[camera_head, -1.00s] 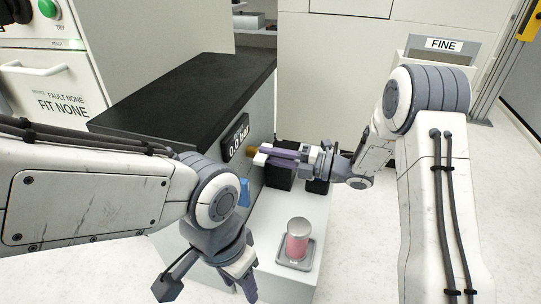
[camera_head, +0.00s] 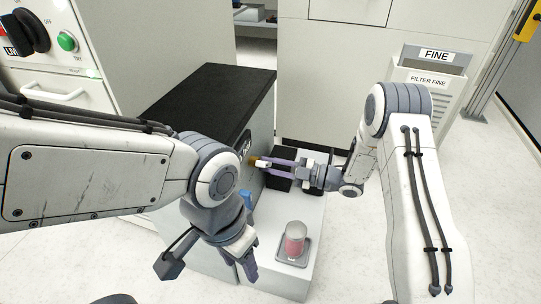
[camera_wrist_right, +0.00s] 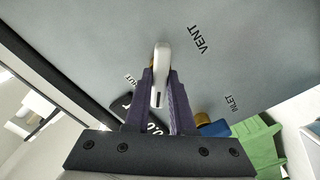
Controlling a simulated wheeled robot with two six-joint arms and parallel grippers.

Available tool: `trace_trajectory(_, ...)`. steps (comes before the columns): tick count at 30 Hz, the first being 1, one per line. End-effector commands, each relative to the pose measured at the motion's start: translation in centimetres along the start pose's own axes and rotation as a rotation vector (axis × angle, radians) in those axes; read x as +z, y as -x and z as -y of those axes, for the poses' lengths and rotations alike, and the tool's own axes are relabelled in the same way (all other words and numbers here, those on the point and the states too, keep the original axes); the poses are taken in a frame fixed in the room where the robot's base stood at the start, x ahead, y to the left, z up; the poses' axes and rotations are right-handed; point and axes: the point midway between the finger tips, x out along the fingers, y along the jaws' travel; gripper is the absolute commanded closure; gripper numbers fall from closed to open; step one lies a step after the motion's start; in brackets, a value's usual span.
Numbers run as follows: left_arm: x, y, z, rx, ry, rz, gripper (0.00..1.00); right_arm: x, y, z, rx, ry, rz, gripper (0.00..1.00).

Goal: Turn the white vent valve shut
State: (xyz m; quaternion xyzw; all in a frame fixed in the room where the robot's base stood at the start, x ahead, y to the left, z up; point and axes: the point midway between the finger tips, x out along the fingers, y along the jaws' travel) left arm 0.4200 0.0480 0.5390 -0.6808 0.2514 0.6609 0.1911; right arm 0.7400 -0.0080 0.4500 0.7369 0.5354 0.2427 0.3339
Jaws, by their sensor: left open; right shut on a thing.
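The white vent valve (camera_wrist_right: 160,72) is a slim white lever on the grey panel beside the VENT label in the right wrist view. My right gripper (camera_wrist_right: 161,96) has its purple fingers shut on this lever, one on each side. In the head view my right gripper (camera_head: 265,164) reaches left to the grey cabinet's side, where brass shows at the lever's base. My left gripper (camera_head: 240,266) is open and empty, pointing down in front of the cabinet, left of the pink-filled cylinder.
A blue lever (camera_head: 246,199) is on the cabinet side near my left wrist. The pink-filled cylinder (camera_head: 295,238) stands on a small scale-like plate on the white ledge (camera_head: 272,270). Black blocks (camera_head: 279,178) sit behind my right gripper. A FINE bin (camera_head: 432,82) stands at right.

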Motion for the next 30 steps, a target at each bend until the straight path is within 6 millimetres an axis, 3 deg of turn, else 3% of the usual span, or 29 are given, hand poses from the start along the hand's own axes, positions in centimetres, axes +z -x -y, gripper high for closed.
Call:
trace_trajectory(1, -0.1, 1.3, -0.1, 0.0, 0.0, 0.0, 0.5, -0.3, 0.1, -0.3, -0.001, -0.05, 0.002, 1.0)
trace_trajectory(15, -0.3, 6.1, -0.4, 0.0, 0.0, 0.0, 0.5, -0.2, 0.1, -0.2, 0.0, -0.492, 0.002, 1.0)
trace_trajectory(30, -0.5, 8.6, -0.6, 0.0, 0.0, 0.0, 0.5, 0.0, 0.1, 0.1, -0.001, -0.811, 0.003, 1.0)
